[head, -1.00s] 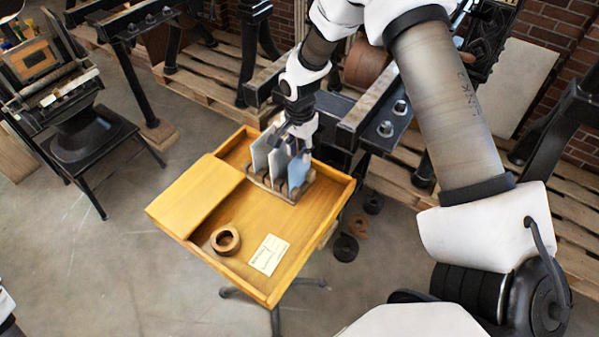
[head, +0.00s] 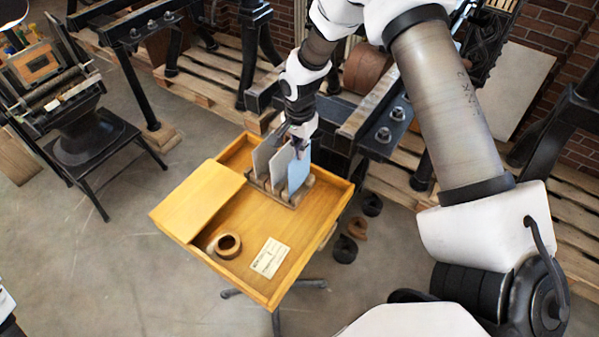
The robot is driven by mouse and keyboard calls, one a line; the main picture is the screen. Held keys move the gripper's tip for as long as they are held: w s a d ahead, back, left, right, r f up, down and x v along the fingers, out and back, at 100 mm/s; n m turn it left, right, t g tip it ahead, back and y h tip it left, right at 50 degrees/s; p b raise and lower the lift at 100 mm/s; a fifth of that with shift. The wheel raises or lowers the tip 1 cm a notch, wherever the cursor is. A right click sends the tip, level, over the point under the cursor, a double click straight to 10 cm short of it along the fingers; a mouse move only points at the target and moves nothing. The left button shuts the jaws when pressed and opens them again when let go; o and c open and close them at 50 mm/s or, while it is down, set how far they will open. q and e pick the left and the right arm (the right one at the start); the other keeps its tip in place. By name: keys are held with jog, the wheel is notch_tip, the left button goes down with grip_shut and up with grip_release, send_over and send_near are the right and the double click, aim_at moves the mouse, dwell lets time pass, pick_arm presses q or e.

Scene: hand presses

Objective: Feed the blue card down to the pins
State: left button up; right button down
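The blue card (head: 299,173) stands upright at the right end of a wooden rack (head: 291,199) on the yellow tray table. Two greyer cards stand to its left, one at the far left (head: 262,157) and one in the middle (head: 281,166). My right gripper (head: 301,148) points down at the top edge of the blue card. Its fingers are small and overlap the card tops, so I cannot tell whether they grip it. A small press (head: 42,72) stands at the upper left; pins are too small to make out on it. My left gripper is out of view.
The tray table (head: 222,256) also holds a flat wooden board (head: 197,200), a tape-like roll (head: 228,245) and a paper label (head: 270,257). A black stool-like stand (head: 90,140) is below the press. Heavy black press frames and pallets fill the back. Open floor lies at left.

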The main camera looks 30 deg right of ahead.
jog(key=shift+r+p, duration=2.55)
jog(key=shift+r, duration=0.7)
jog(key=shift+f, duration=0.1)
